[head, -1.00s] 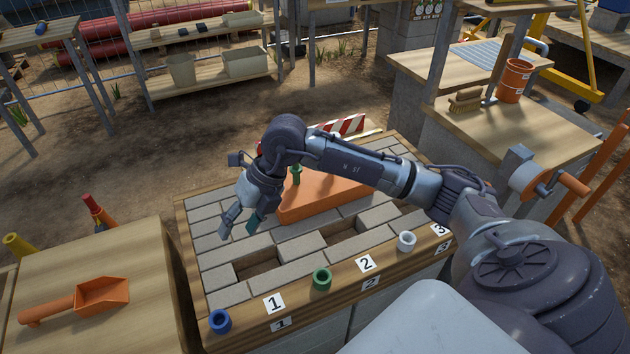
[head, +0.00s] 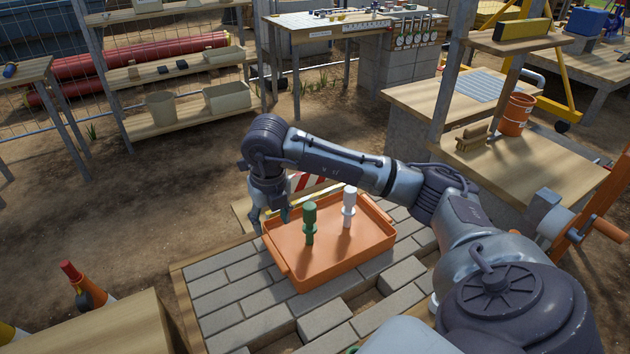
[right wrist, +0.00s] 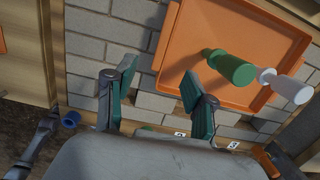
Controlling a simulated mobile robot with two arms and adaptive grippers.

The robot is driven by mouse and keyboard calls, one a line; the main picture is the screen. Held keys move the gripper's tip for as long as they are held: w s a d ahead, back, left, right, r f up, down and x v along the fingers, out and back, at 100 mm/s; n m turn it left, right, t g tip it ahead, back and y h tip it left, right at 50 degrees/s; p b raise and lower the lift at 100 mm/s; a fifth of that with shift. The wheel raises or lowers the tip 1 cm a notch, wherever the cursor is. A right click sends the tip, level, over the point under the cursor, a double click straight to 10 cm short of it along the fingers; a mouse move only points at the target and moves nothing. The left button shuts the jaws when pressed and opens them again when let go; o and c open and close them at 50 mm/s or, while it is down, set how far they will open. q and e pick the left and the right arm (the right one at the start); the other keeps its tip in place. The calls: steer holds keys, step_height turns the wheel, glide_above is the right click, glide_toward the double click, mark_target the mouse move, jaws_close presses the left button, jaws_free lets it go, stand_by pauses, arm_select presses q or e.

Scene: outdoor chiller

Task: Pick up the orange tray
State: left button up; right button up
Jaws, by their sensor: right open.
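The orange tray (head: 334,262) lies on the grey paving blocks in the head view. A green peg-like piece (head: 309,224) and a white one (head: 348,208) stand in it. The tray also shows at the upper right of the right wrist view (right wrist: 190,40), with the green piece (right wrist: 232,66) and white piece (right wrist: 285,86). My right gripper (head: 272,222) is open and empty at the tray's left far corner, its fingers pointing down. In the right wrist view its two fingers (right wrist: 155,105) are apart with only paving between them. My left gripper is out of view.
The paved bench (head: 225,300) has open gaps among its blocks near the front. A wooden table (head: 110,325) stands at the lower left. A workbench with an orange bucket (head: 515,114) and a brush (head: 472,136) is at the right. A blue ring (right wrist: 71,119) shows in the wrist view.

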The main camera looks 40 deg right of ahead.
step_height(320, 180, down, 2)
glide_above(275, 252)
steer(key=s+a, duration=0.1)
step_height(275, 252, down, 6)
steer(key=shift+s+r, duration=0.15)
steer(key=shift+d+f, duration=0.1)
steer(key=shift+f, duration=0.35)
steer(key=f, duration=0.3)
steer(key=w+d+f, duration=0.1)
steer(key=shift+w+f, duration=0.1)
steer(key=shift+f, duration=0.3)
steer(key=shift+c, duration=0.6)
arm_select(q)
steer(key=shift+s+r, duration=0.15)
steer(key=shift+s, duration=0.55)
arm_select(e)
jaws_close()
steer(key=shift+r, duration=0.1)
